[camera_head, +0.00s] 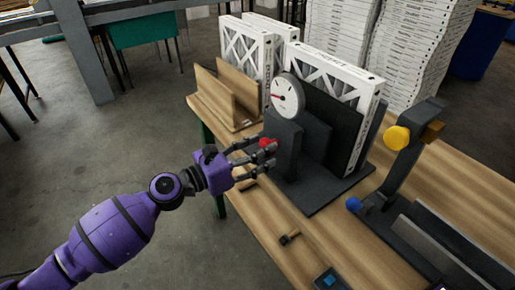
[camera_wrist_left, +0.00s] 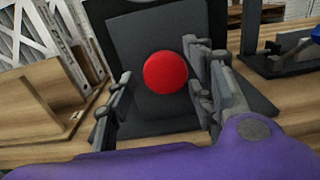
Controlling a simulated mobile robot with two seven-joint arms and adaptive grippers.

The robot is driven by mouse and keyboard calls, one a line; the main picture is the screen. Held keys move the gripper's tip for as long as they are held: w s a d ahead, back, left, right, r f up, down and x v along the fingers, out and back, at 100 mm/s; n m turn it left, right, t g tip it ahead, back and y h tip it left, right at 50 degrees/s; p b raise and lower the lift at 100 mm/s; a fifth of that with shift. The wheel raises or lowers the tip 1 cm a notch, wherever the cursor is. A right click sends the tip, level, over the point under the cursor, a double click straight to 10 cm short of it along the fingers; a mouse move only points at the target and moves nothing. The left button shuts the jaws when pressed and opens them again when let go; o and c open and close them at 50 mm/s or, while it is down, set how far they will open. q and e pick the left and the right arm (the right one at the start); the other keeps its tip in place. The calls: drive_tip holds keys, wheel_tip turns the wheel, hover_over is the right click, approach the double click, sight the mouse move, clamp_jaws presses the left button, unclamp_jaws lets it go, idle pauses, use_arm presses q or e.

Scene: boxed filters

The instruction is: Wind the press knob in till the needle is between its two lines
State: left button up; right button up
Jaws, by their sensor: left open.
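The red press knob (camera_head: 267,143) sits on the front of the dark press (camera_head: 314,139). My left gripper (camera_head: 256,156) is at the knob, with its fingers spread. The white dial (camera_head: 288,98) stands above the press, with a red needle pointing left. Its two lines are too small to make out. A white-framed filter (camera_head: 335,66) stands in the press behind a dark plate. My right gripper does not show.
A wooden holder (camera_head: 229,93) with filters stands left of the press. A dark stand (camera_head: 409,150) with yellow and blue knobs is on the right. A small dark tool (camera_head: 289,238) and a blue-topped box (camera_head: 328,280) lie at the table's front.

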use_arm(q)
drive_tip(key=c, duration=1)
drive_tip(key=shift+c, duration=0.3)
